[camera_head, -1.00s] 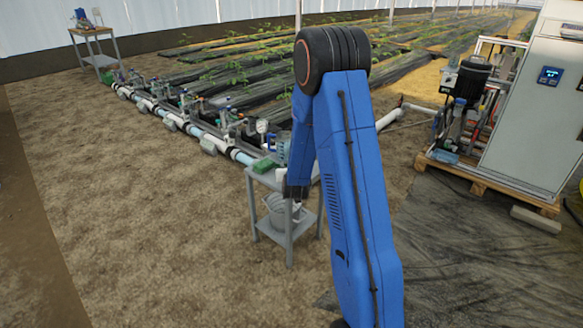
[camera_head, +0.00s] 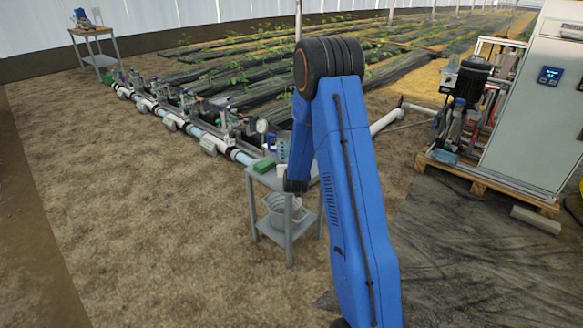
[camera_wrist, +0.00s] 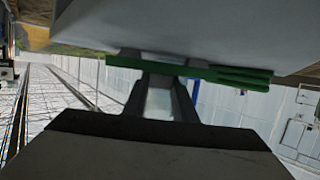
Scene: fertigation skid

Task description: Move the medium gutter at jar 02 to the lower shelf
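No part I can surely tell as a gutter shows. A grey two-level stand (camera_head: 262,181) stands at the near end of the pipe row. On its top are a green object (camera_head: 264,165), a bluish-grey jar (camera_head: 283,147) and a small white item. Its lower shelf holds a grey bucket (camera_head: 275,210). My arm's end is over the stand's right side and hides part of it. In the wrist view, my gripper (camera_wrist: 165,62) has a gap between its fingers. A flat green piece (camera_wrist: 235,76) lies across the fingertips, against a grey surface (camera_wrist: 220,30); whether it is gripped is unclear.
A pipe row (camera_head: 185,125) with valves and gauges runs to the far left. Another small stand (camera_head: 95,58) is at the back left. A tall cabinet (camera_head: 540,110) and pump (camera_head: 470,78) stand on a pallet at right. Bare soil at left is free.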

